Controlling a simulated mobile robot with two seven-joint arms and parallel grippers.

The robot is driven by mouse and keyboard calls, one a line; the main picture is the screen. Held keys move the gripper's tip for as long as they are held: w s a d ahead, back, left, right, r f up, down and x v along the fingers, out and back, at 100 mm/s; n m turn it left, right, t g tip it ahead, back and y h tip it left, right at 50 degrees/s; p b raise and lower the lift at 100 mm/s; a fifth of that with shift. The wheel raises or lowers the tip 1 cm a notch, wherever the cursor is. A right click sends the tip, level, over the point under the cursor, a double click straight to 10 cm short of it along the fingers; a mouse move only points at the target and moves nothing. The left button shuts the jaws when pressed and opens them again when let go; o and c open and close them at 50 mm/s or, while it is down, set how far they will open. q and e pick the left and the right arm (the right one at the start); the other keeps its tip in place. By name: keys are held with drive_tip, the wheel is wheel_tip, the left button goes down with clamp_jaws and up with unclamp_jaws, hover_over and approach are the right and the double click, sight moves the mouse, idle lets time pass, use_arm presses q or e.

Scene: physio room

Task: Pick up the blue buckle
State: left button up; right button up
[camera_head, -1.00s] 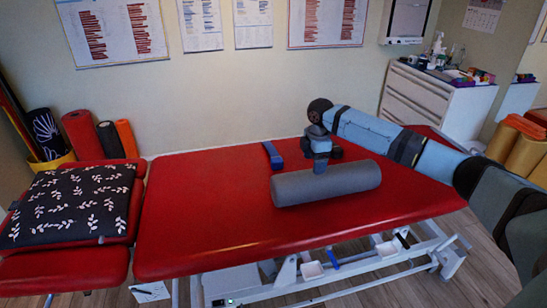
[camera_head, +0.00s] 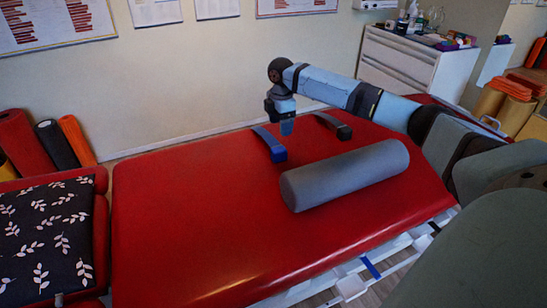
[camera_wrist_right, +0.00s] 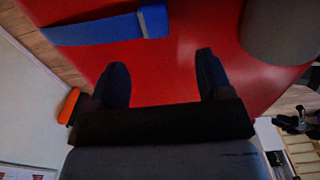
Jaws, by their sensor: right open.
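The blue buckle (camera_head: 279,155) lies on the red treatment table (camera_head: 190,215), at the near end of a strap-like blue-grey piece. In the right wrist view the blue buckle (camera_wrist_right: 153,21) is at the top, beyond my fingertips and left of their middle. My right gripper (camera_head: 286,128) is above the table, behind and slightly right of the buckle. In the wrist view the right gripper (camera_wrist_right: 161,62) has its two fingers spread with nothing between them. My left gripper is not in view.
A grey foam roller (camera_head: 345,173) lies right of the blue buckle. A similar strap with a black end (camera_head: 344,131) lies behind the roller. A patterned cushion (camera_head: 45,240) is at the left. The table's middle left is clear.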

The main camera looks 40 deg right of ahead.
sight(277, 149)
wheel_tip(277, 149, down, 7)
drive_tip(key=shift+r+b, duration=0.2)
drive_tip(key=shift+b, duration=0.5)
drive_tip(key=shift+w+f, duration=0.1)
drive_tip(key=shift+f, duration=0.65)
drive_tip(key=f, duration=0.1)
drive_tip(key=f+b, duration=0.1)
drive_tip(key=f, duration=0.1)
drive_tip(key=f+b, duration=0.1)
drive_tip(key=shift+w+a+f, duration=0.15)
drive_tip(key=shift+w+f, duration=0.1)
drive_tip(key=shift+w, duration=0.15)
drive_tip(key=shift+f, duration=0.15)
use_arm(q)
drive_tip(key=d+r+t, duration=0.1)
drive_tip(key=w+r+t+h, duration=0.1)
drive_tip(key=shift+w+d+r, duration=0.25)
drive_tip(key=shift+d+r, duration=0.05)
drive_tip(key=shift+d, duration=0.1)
use_arm(e)
drive_tip(key=c, duration=1)
